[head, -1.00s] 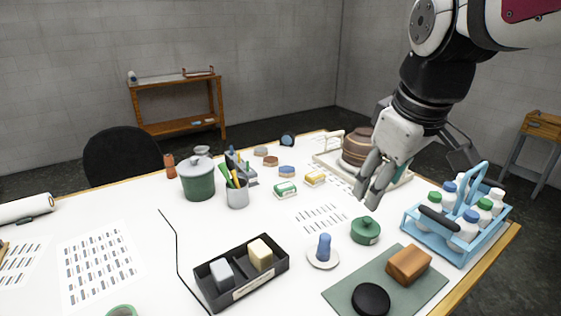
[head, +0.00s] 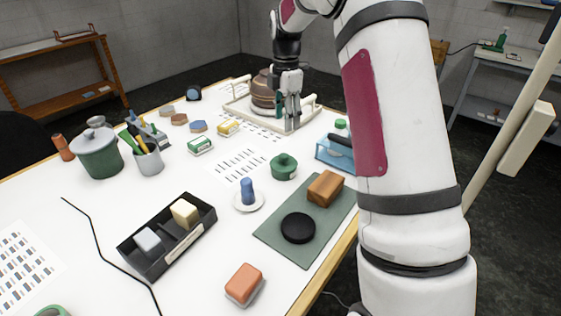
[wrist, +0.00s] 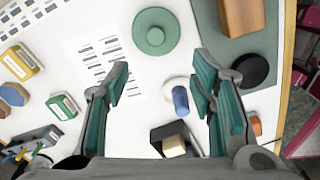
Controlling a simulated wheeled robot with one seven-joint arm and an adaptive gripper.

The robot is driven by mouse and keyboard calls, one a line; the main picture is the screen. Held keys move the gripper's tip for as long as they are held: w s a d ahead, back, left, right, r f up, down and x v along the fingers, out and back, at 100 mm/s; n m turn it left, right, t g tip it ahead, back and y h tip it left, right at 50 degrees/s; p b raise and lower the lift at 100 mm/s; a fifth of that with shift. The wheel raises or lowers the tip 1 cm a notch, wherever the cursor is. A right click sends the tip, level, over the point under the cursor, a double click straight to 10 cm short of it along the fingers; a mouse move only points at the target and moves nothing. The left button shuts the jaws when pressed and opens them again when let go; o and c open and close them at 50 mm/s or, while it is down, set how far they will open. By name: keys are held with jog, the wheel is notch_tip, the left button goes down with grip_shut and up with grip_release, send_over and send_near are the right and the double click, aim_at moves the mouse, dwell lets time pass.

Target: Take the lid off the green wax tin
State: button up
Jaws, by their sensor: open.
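The green wax tin (head: 284,167) is a small round tin with a knobbed green lid on top. It stands upright on the white table, just behind the green mat. In the wrist view the tin (wrist: 156,31) shows from above, beyond my fingertips. My gripper (head: 289,117) is above the table, behind the tin in the head view, near the tray with the brown pot. The wrist view shows my gripper (wrist: 162,72) open and empty, with its fingers wide apart. Nothing touches the tin.
A green mat (head: 270,239) holds a brown block (head: 325,188) and a black disc (head: 298,228). A blue peg (head: 247,190) stands on a white saucer left of the tin. A blue bottle carrier (head: 330,155) is partly hidden by my arm. Printed paper lies left of the tin.

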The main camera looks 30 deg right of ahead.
jog(key=f, duration=0.2)
send_over(284, 155)
notch_tip(284, 155, down, 7)
jog(key=shift+s+d+f, duration=0.1)
jog(key=shift+s+f, duration=0.05)
jog(key=shift+f, duration=0.05)
jog(key=shift+w+f+b, duration=0.15)
jog(key=shift+f+b, duration=0.1)
jog(key=shift+f, duration=1.05)
jog(key=shift+w+f+b, duration=0.1)
jog(key=shift+f+b, duration=0.1)
jog(key=shift+f, duration=1.1)
jog(key=c, duration=1.2)
